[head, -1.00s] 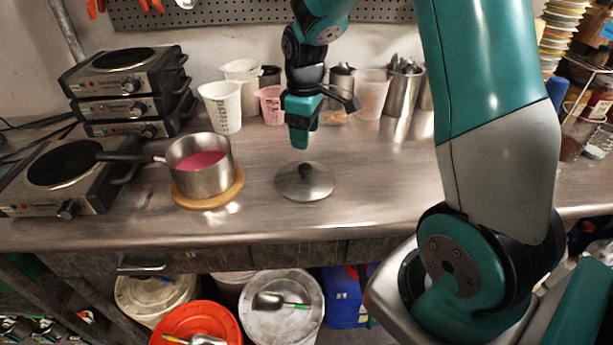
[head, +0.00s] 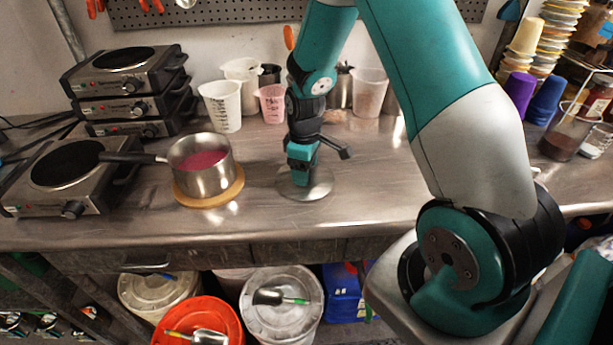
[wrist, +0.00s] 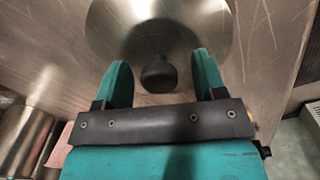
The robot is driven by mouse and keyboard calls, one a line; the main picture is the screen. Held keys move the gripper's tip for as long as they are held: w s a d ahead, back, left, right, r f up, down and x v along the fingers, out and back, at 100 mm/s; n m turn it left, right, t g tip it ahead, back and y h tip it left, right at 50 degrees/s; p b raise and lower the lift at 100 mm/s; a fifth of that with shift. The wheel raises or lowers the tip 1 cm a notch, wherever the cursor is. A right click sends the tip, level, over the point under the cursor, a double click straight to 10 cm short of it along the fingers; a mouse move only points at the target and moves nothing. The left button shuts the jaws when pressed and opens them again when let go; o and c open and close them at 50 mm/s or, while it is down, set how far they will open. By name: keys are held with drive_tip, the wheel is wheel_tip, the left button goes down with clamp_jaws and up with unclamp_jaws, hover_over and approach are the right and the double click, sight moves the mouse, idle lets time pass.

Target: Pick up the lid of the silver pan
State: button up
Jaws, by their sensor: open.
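The silver lid (head: 318,187) lies flat on the steel counter, right of the silver pan (head: 203,176). In the wrist view the lid (wrist: 205,22) shows its round metal dome and black knob (wrist: 158,74). My gripper (head: 300,180) is low over the lid and hides its knob in the head view. In the wrist view my gripper (wrist: 160,75) is open, with a teal finger on each side of the knob and gaps between. The pan holds pink liquid and sits on a round wooden board (head: 212,199).
Hot plates (head: 127,82) are stacked at the left, with a single one (head: 66,170) in front. Measuring jugs (head: 222,106) and metal containers stand along the back. The counter right of the lid is clear.

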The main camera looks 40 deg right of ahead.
drive_tip(key=c, duration=1.1)
drive_tip(key=shift+o, duration=0.2)
drive_tip(key=shift+r, duration=0.1)
